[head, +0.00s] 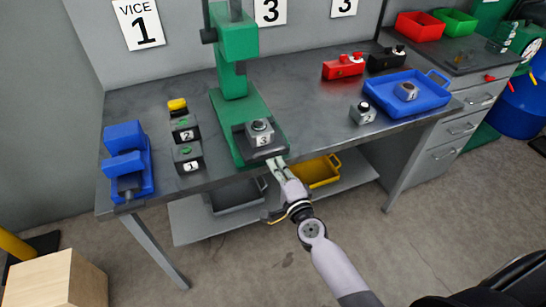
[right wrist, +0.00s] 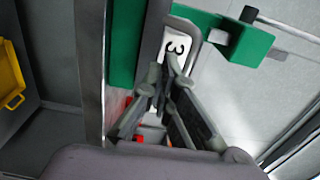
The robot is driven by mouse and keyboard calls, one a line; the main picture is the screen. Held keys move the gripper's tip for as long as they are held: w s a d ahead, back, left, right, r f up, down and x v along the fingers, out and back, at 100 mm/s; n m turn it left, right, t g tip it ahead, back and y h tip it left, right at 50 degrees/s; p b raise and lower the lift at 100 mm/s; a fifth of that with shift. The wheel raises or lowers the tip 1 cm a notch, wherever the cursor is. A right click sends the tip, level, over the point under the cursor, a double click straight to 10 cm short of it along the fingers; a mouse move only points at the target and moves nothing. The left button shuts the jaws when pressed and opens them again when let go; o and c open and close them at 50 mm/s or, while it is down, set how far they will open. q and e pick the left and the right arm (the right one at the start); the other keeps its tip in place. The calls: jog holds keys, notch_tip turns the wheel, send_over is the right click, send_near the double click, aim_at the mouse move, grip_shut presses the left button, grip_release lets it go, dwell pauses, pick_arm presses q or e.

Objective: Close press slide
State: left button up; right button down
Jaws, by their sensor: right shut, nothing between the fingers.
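The green press (head: 234,95) stands at the back middle of the bench. At the front of its base is the grey slide (head: 247,140) marked 3, with a round metal part (head: 260,127) on top. My right gripper (head: 279,165) is at the bench's front edge, close in front of the slide. In the right wrist view its fingers (right wrist: 172,78) are together and empty, by the slide's label 3 (right wrist: 177,46). I cannot tell whether they touch the slide. My left gripper is not in view.
A blue vice (head: 128,165) and blocks marked 1 (head: 189,160) and 2 (head: 184,130) stand left of the press. To the right are a blue tray (head: 420,107), a small grey block (head: 363,113) and a red box (head: 342,67). A yellow bin (head: 316,175) sits on the lower shelf.

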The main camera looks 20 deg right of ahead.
aim_at(265, 145)
jog(key=shift+w, duration=1.35)
jog(key=w, duration=0.4)
jog(key=w+b, duration=0.1)
jog(key=w, duration=0.3)
jog(key=shift+w+a, duration=0.2)
jog(key=shift+w, duration=0.1)
